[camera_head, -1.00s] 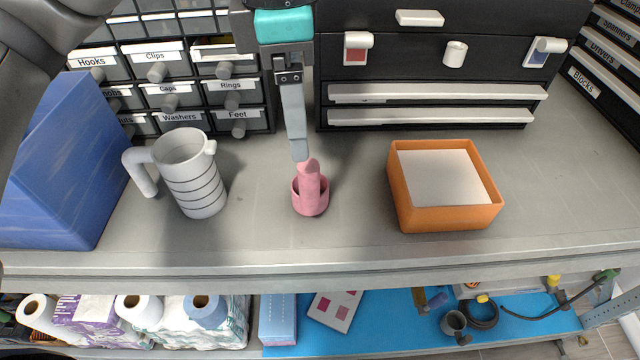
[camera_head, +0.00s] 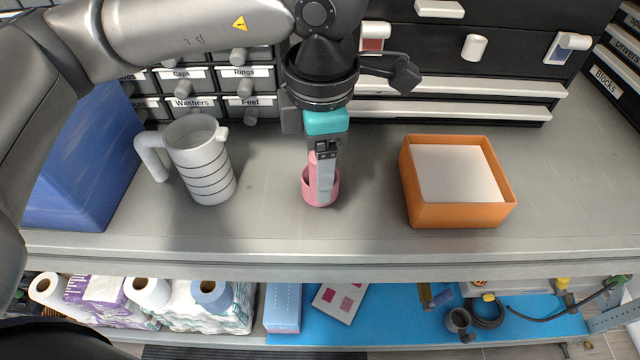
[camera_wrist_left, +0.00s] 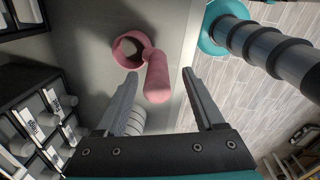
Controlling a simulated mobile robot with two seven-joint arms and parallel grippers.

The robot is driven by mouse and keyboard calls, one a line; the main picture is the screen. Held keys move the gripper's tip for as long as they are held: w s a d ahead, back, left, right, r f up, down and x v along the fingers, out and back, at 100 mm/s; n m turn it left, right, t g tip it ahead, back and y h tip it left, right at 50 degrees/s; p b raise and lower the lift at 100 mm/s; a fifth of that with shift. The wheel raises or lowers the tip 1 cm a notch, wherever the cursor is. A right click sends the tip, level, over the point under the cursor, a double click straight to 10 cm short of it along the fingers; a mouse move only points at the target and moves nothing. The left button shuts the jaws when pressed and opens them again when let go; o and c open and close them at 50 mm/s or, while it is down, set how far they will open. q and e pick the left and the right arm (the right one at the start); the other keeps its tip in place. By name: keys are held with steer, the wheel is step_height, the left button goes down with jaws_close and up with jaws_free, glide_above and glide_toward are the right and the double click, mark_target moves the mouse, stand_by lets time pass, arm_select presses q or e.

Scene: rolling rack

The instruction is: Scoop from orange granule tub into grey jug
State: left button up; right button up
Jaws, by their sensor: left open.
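The grey jug (camera_head: 205,168), ringed with dark lines and with its handle to the left, stands upright on the bench. The orange tub (camera_head: 459,214) stands at the right, filled with pale granules (camera_head: 455,172). The pink scoop (camera_head: 309,187) stands on the bench between them with its handle up. In the left wrist view the scoop handle (camera_wrist_left: 157,77) lies between the spread fingers, with a gap on each side. My left gripper (camera_head: 322,190) is open around or just beside the handle; in the head view it partly hides the scoop. My right gripper is not in view.
A blue block-shaped bin (camera_head: 75,170) stands left of the jug. Drawer cabinets (camera_head: 440,85) line the back. The bench (camera_head: 270,215) is clear between jug, scoop and tub. A lower shelf holds paper rolls (camera_head: 147,291) and a blue mat (camera_head: 390,318).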

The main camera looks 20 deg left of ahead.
arm_select(q)
steer(key=f, duration=0.4)
steer(key=shift+w+f, duration=0.3)
steer(key=shift+w, duration=0.05)
jaws_close()
stand_by(0.5)
